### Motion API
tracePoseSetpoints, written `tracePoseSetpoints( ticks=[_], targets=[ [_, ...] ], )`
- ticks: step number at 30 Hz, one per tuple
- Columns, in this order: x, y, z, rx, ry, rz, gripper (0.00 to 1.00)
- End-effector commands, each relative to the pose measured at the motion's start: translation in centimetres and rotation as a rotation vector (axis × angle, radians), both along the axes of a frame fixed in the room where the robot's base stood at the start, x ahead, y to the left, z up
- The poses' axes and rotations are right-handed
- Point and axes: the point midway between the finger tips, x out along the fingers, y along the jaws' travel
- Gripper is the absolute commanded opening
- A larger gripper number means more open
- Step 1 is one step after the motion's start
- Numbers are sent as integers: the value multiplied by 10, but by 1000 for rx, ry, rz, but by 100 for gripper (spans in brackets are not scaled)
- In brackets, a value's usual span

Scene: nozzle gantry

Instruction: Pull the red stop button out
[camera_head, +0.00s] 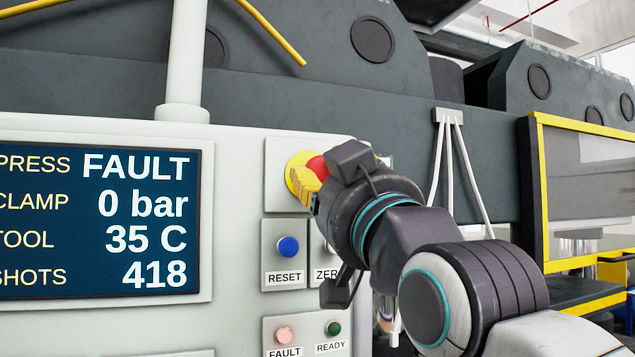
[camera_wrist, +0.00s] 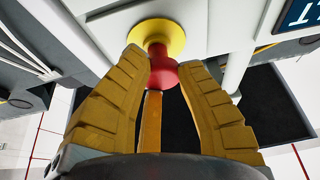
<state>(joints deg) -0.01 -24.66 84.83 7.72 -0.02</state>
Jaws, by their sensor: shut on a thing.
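The red stop button (camera_wrist: 162,70) sits on a round yellow base (camera_wrist: 157,34) on the pale control panel. In the wrist view my gripper (camera_wrist: 160,72) has its yellow ribbed fingers around the red button, shut on it. In the head view the red button (camera_head: 318,167) and its yellow base (camera_head: 298,176) show beside the fingers. The dark gripper body hides the button's right side there.
Below the stop button are a blue RESET button (camera_head: 288,247) and a partly hidden ZERO-like label. Lower are a pink FAULT lamp (camera_head: 283,335) and a green READY lamp (camera_head: 333,328). The screen (camera_head: 95,220) reads PRESS FAULT. White cables (camera_head: 447,160) hang to the right.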

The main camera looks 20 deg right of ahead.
Motion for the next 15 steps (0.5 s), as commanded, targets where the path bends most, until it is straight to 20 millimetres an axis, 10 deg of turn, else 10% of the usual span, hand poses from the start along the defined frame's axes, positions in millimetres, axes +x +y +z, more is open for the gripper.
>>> tracePoseSetpoints(
  ticks=[3,4,15],
  targets=[
    [-4,0,7,1,-19,0,0],
    [-4,0,7,1,-20,0,35],
    [-2,0,4,0,-11,0,65]
  ],
)
